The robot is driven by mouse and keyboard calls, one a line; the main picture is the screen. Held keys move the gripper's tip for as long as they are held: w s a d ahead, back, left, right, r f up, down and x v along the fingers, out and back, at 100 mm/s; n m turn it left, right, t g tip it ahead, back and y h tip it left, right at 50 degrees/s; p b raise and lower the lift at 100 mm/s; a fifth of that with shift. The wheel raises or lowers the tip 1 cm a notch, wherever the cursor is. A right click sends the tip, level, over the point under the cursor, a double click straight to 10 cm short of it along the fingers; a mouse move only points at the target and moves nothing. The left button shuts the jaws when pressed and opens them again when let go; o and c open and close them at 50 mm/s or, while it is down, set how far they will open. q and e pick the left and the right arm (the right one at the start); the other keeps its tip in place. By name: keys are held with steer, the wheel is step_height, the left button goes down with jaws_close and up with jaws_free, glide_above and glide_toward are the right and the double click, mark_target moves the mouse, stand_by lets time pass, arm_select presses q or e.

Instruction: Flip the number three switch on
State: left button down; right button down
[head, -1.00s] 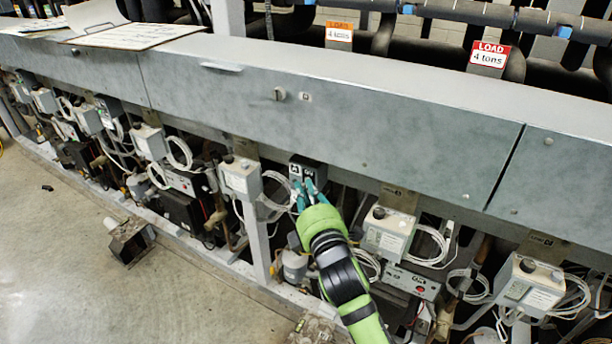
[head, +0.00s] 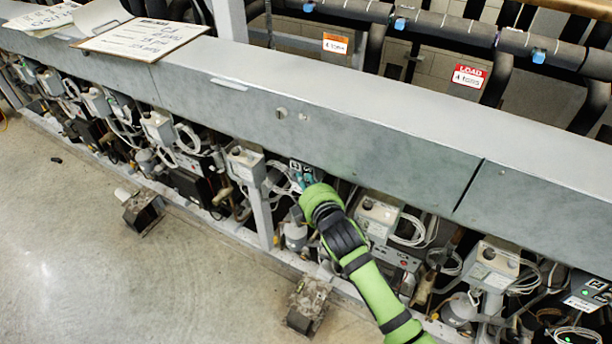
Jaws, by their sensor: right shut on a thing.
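A small dark switch box (head: 297,165) with pale markings hangs under the long grey metal cover, just left of centre. My right gripper (head: 303,181), with teal fingers and a green wrist, reaches up to the front of this box. Its fingers are shut at the box face, on what appears to be its switch. The switch itself is hidden behind the fingers, so its position and its number cannot be read. My left gripper is not in view.
Grey control boxes with coiled white cables sit on both sides, such as one on the left (head: 245,163) and one on the right (head: 377,215). The grey cover (head: 330,140) runs above. A metal foot (head: 310,300) stands below. The concrete floor at left is mostly clear.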

steer(key=shift+s+f, duration=0.15)
steer(key=shift+f, duration=0.3)
steer(key=c, duration=1.3)
jaws_free()
steer(key=shift+c, duration=0.2)
steer(key=shift+r, duration=0.25)
steer(key=shift+r, duration=0.15)
steer(key=v, duration=0.7)
steer(key=shift+s, duration=0.5)
